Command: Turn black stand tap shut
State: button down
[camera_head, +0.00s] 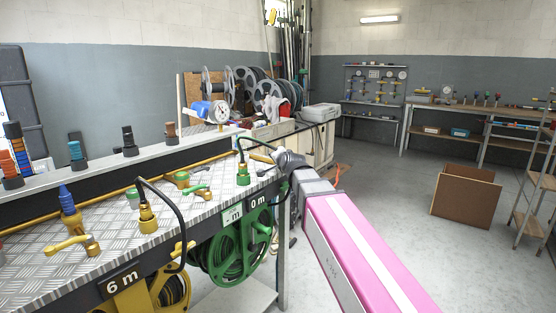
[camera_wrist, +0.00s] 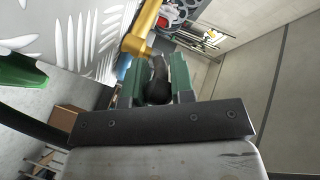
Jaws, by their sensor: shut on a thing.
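The black stand tap's dark handle (camera_wrist: 157,88) shows in the wrist view, between the two green fingers of my gripper (camera_wrist: 158,72). My gripper is shut on this handle. A yellow-brass pipe part (camera_wrist: 144,30) rises just beyond the fingers. In the head view my gripper (camera_head: 280,157) is at the far right end of the metal-plated bench, beside a brass fitting (camera_head: 262,158). There my gripper and wrist hide the black handle. How far the handle is turned cannot be told.
A green hose connector (camera_head: 243,175) with a black hose stands left of my gripper. The bench (camera_head: 120,225) carries a yellow-levered tap (camera_head: 72,243) and other fittings. A green reel (camera_head: 232,248) hangs below the edge. Open floor lies right, with a brown box (camera_head: 466,196).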

jog(key=c, duration=1.1)
grip_release()
jog(key=shift+s, duration=0.1)
jog(key=v, duration=1)
jog(key=shift+s, duration=0.25)
jog(key=shift+d, duration=0.15)
